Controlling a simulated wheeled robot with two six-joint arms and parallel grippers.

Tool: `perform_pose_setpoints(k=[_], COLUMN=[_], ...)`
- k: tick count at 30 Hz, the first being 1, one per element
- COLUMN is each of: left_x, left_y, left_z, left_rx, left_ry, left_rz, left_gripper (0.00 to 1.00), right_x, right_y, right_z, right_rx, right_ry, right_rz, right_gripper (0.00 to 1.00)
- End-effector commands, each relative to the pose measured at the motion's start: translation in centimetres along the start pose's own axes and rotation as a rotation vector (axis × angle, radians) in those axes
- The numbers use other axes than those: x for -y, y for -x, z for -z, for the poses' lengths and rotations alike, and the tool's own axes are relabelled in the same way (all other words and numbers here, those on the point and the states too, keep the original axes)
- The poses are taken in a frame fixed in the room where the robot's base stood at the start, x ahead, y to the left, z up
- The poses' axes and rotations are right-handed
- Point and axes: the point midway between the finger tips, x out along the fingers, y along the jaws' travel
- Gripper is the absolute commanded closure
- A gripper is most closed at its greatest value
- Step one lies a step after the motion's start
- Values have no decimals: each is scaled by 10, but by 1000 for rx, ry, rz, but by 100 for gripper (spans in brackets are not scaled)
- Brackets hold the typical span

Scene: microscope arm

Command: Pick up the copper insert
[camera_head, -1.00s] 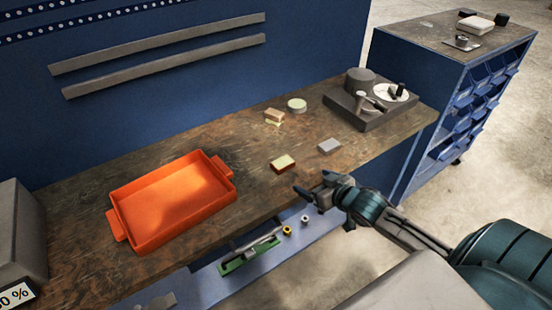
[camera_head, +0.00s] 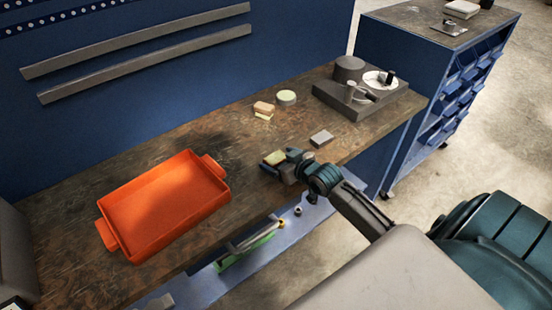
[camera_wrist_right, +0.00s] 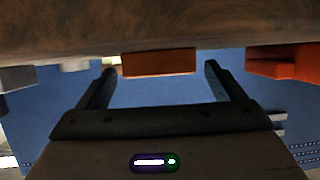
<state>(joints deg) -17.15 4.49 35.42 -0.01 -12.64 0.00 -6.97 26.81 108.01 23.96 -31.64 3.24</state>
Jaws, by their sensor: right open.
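The copper insert appears to be the small block with a copper-brown side and pale top (camera_head: 275,157), near the front edge of the bench. In the right wrist view its copper side (camera_wrist_right: 158,64) shows between my fingertips, with gaps on both sides. My right gripper (camera_head: 279,165) is open at the block and partly covers it in the head view. Its two fingers (camera_wrist_right: 160,72) flank the block without visibly touching it. My left gripper is not in view.
An orange tray (camera_head: 221,197) lies left of the block on the wooden bench (camera_head: 190,135). A grey block (camera_head: 321,138) sits to the right. Behind are a tan block (camera_head: 263,107) and a round pale-topped piece (camera_head: 286,97). A dark fixture (camera_head: 372,110) stands at the bench's right end.

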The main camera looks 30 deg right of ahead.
Motion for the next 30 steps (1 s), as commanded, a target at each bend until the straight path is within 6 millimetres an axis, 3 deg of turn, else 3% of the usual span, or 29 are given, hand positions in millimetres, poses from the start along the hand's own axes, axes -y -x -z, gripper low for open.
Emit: perform_pose_setpoints(k=[4, 12, 23, 30], left_x=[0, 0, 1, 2], left_y=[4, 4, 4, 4], left_z=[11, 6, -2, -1], left_rx=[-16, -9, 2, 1], left_ry=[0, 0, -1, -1], left_rz=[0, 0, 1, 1], left_gripper=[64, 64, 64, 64], right_x=[0, 0, 0, 0], right_y=[-17, -21, -21, -20], right_z=[1, 0, 0, 2], right_rx=[0, 0, 0, -3], right_ry=[-2, 0, 1, 1], right_rz=[-1, -1, -1, -1], right_gripper=[11, 11, 79, 79])
